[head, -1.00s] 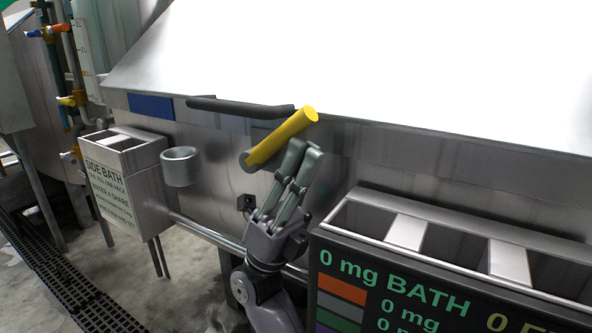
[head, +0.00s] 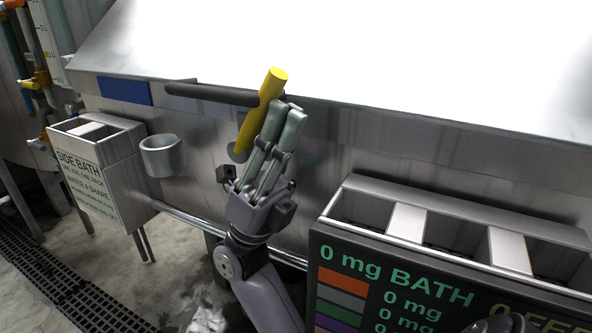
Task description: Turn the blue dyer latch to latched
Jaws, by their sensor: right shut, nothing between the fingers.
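The yellow latch lever (head: 259,108) is on the front of the steel dyer (head: 380,150), which carries a blue plate (head: 125,90) at its upper left. The lever tilts up and slightly right from its round pivot, more upright than flat. My right gripper (head: 286,112) is shut and empty, with its fingers along the lever's right side. They overlap the lever's edge in the view and look to be against it, though contact is hard to confirm. The lower part of the lever is partly hidden by the fingers. A grey rounded part at the bottom right edge is probably mine; no left gripper can be made out.
A dark handle bar (head: 205,93) runs behind the lever. A metal cup (head: 160,156) and the side bath box (head: 95,150) stand at left. A compartment tray (head: 405,222) with a bath display (head: 385,290) juts out at right. A rail (head: 190,219) runs below.

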